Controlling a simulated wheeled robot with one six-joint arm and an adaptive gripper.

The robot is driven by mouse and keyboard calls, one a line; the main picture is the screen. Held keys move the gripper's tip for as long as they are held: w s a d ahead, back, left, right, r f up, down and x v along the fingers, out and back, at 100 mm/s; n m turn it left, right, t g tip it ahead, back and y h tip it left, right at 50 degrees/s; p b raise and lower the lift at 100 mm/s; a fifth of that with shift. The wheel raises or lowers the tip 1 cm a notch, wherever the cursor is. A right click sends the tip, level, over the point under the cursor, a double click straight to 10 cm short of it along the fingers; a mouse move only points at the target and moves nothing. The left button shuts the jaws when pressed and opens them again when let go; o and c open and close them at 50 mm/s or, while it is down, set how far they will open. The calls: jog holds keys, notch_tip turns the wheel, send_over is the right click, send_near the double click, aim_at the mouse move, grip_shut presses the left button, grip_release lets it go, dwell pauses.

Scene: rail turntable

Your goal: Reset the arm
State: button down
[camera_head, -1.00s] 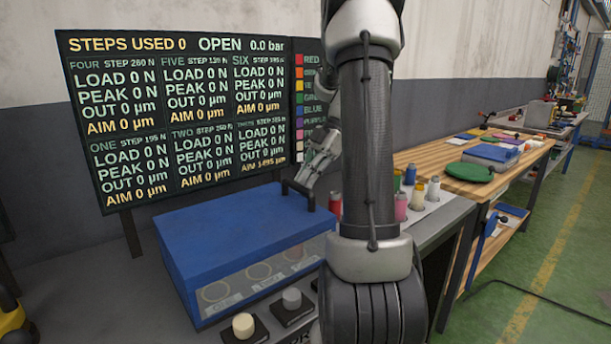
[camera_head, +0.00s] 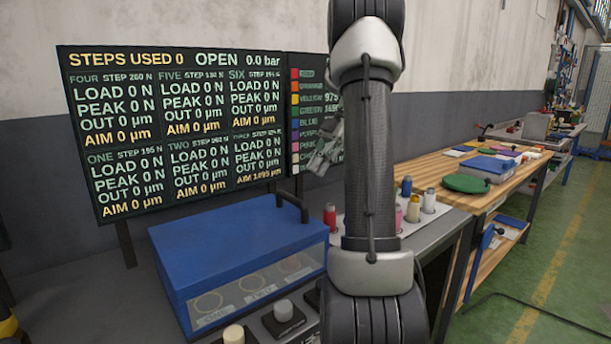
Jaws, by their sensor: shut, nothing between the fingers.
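My arm stands upright across the middle right of the head view. My gripper (camera_head: 322,160) shows to the left of the arm's dark link, in front of the colour list on the board. It is small in the picture and partly hidden behind my arm. It is shut and empty, above and apart from the black handle of the blue-lidded box (camera_head: 225,240). The box's lid is closed, and labelled round places show through its clear front.
A display board (camera_head: 175,130) stands behind the box. Several coloured bottles, including a red one (camera_head: 330,217), stand in a white rack (camera_head: 440,208) behind my arm. Pale knobs (camera_head: 283,309) sit before the box. A wooden bench (camera_head: 420,170) with a green disc (camera_head: 467,183) lies right.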

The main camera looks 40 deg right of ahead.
jog(key=shift+d+r, duration=0.15)
jog(key=shift+d, duration=0.5)
